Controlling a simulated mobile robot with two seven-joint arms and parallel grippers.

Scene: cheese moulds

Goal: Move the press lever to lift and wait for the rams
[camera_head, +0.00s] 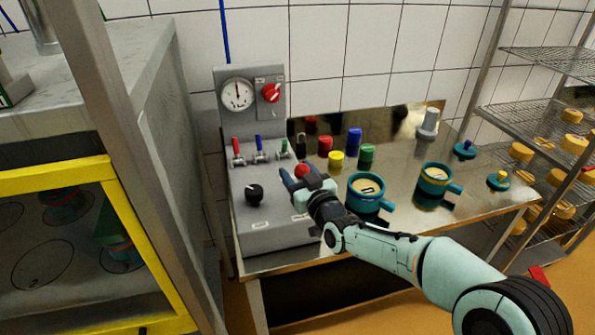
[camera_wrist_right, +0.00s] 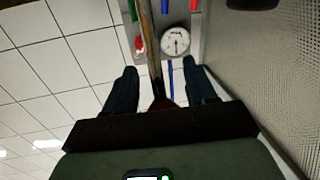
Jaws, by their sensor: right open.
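The press lever shows as a red ball knob (camera_head: 302,170) on the grey control console (camera_head: 275,236) in the head view. In the right wrist view its rod (camera_wrist_right: 152,45) runs between my fingers, with the red ball close to the palm. My right gripper (camera_head: 294,182) is at the lever, its fingers apart on either side of the rod in the right wrist view (camera_wrist_right: 159,68); I cannot tell whether either finger touches it. The rams are not clearly visible. My left gripper is not in view.
A gauge (camera_head: 237,95) and a red rotary switch (camera_head: 270,92) are on the back panel. Small coloured valves and a black knob (camera_head: 254,192) flank the lever. Teal moulds (camera_head: 368,190) stand on the steel table at right. A yellow-framed guard (camera_head: 120,205) is at left.

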